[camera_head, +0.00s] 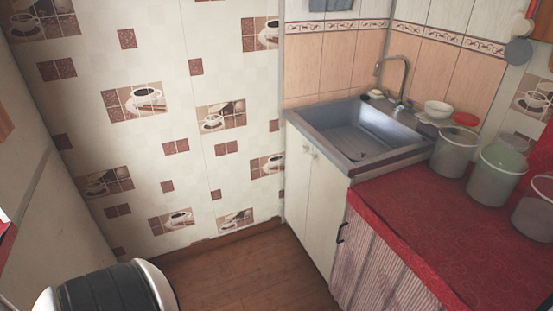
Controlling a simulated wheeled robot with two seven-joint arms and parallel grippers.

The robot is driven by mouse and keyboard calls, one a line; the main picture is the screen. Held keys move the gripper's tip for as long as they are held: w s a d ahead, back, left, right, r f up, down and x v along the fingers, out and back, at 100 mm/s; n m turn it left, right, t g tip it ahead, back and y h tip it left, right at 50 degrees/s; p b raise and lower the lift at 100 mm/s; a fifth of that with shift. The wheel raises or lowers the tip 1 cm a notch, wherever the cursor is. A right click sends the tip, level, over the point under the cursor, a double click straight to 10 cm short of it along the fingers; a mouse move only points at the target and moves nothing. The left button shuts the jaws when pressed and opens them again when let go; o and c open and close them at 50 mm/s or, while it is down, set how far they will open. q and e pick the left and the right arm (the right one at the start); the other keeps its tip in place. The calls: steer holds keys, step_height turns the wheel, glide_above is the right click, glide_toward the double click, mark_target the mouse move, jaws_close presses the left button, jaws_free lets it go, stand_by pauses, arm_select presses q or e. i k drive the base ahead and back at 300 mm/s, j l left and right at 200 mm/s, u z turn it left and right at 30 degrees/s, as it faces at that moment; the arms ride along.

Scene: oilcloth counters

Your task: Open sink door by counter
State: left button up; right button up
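The white sink cabinet stands at the centre right, below a metal sink (358,135). Its front appears to have two narrow doors with small knobs near the top middle. The sink door by the counter (326,205) is the right one, beside the red-covered counter (440,215). Both this door and the left door (297,185) look shut, with no visible gap. Neither of my grippers is in view.
Wooden floor (245,270) lies clear in front of the cabinet. A dark handle (341,232) sticks out at the counter's striped front. Several pots, including a grey one (454,152), stand on the counter. A patterned wall (190,120) closes the left side.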

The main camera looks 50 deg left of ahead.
mark_target(327, 205)
steer(key=u, duration=1.1)
steer(key=i+j+u, duration=0.15)
steer(key=i+j, duration=0.25)
